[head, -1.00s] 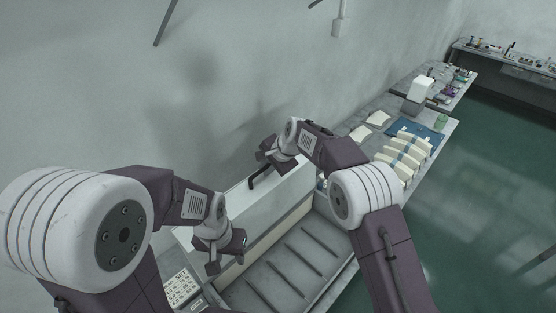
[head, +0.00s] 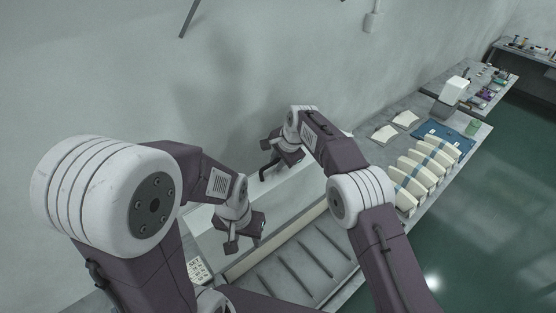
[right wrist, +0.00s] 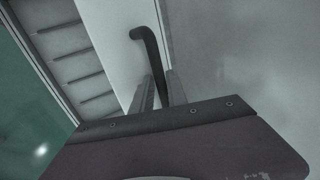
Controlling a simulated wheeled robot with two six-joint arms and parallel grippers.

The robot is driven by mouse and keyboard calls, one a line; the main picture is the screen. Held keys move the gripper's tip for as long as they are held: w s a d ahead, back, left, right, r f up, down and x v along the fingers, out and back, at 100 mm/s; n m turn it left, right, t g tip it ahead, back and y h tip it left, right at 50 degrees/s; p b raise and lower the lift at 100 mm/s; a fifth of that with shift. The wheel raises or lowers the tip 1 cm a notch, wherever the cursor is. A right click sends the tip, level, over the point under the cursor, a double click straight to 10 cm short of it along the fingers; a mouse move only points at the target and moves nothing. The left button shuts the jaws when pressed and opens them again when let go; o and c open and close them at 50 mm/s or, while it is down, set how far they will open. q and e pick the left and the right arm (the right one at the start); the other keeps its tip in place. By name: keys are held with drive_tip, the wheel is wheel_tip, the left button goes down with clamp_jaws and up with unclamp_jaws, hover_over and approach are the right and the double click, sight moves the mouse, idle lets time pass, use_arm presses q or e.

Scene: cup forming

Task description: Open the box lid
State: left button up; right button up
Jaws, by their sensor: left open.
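The box (head: 270,262) lies below my arms in the head view. Its inside, with several dark slats, is exposed. The pale lid (head: 290,202) stands raised along the wall side, partly hidden by my grippers. It also shows in the right wrist view (right wrist: 116,40). The lid's dark bent handle (right wrist: 149,50) runs down between the fingers of my right gripper (right wrist: 160,90), which look closed around it. In the head view the right gripper (head: 275,158) is at the handle. My left gripper (head: 244,240) is open and empty, over the box's near left part.
A control panel with buttons (head: 198,270) is left of the box. To the right, the bench holds a row of cream pieces (head: 425,165), a blue mat (head: 445,138) and a white device (head: 453,92). The grey wall is close behind the lid.

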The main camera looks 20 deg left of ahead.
drive_tip(key=shift+o, duration=0.8)
drive_tip(key=shift+a+f, duration=0.15)
drive_tip(key=b+v, duration=0.2)
drive_tip(key=v, duration=0.1)
drive_tip(key=shift+w, duration=0.15)
drive_tip(key=b+v, duration=0.1)
drive_tip(key=v, duration=0.5)
drive_tip(key=shift+r, duration=0.25)
